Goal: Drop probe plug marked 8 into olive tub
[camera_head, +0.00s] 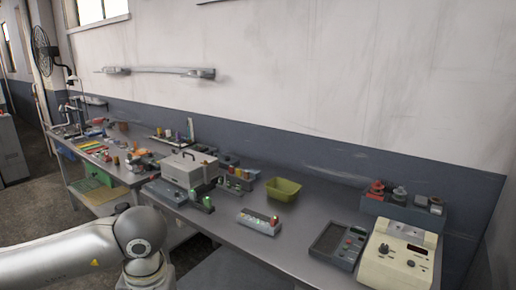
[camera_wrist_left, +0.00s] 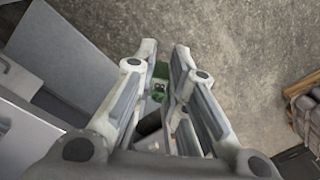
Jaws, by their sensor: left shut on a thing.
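The olive tub (camera_head: 283,190) stands on the grey workbench, right of the middle in the head view; I see nothing in it. In the left wrist view, my left gripper (camera_wrist_left: 163,68) is shut on a green plug (camera_wrist_left: 160,72) with a dark end, held between the fingers above the floor. I cannot read a number on the plug. In the head view my left arm comes in low at the left, and its gripper is not clearly seen there. My right gripper is not in view.
A beige box (camera_head: 189,168) stands to the left. A dark meter (camera_head: 338,243) and a cream instrument (camera_head: 397,257) lie to the right. The bench (camera_head: 310,207) is bare around the tub's right side.

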